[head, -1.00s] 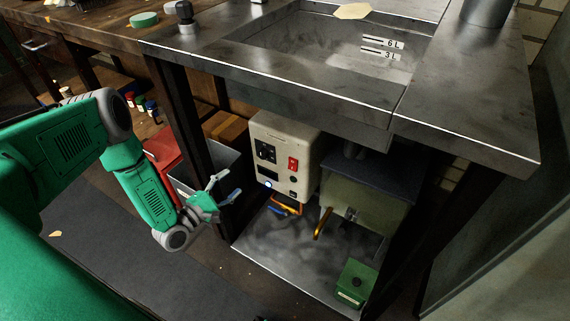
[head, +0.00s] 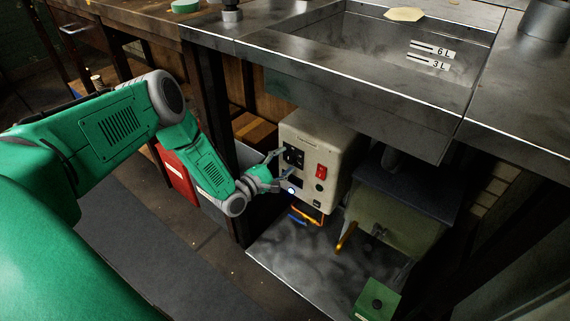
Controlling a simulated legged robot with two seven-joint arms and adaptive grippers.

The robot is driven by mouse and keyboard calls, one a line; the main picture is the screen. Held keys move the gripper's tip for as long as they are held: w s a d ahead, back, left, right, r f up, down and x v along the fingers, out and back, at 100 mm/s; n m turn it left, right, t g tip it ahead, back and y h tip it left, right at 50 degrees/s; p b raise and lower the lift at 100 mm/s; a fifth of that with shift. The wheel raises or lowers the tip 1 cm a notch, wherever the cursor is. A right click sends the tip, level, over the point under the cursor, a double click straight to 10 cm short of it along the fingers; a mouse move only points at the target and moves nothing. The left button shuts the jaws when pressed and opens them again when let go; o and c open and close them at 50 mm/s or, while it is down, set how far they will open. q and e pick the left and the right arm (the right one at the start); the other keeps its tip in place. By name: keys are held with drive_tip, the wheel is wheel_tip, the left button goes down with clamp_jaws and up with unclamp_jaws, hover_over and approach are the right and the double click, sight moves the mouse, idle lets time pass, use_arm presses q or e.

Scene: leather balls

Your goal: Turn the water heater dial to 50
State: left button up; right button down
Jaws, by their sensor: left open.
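The water heater (head: 325,151) is a cream box under the steel counter, with a red switch (head: 321,172), a lit blue-white lamp and a black dial (head: 293,156) at its upper left. My left gripper (head: 283,167) is open at the left side of the heater's front, its fingers near the dial. The fingers partly cover the dial, and I cannot tell whether they touch it. The dial's setting is too small to read. My right gripper is not in view.
A steel sink (head: 395,55) with 6L and 3L marks is set in the counter above. A green tank (head: 399,215) with an orange handle stands right of the heater. A small green box (head: 377,299) is on the lower shelf. A red box (head: 176,172) is at left.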

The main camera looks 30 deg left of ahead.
use_arm(q)
drive_tip(key=shift+d+r, duration=0.2)
drive_tip(key=shift+d, duration=0.2)
drive_tip(key=shift+d+r, duration=0.1)
drive_tip(key=shift+d, duration=0.15)
drive_tip(key=c, duration=1.1)
drive_tip(key=shift+a+f, duration=0.2)
drive_tip(key=shift+a, duration=0.25)
drive_tip(key=shift+c, duration=0.2)
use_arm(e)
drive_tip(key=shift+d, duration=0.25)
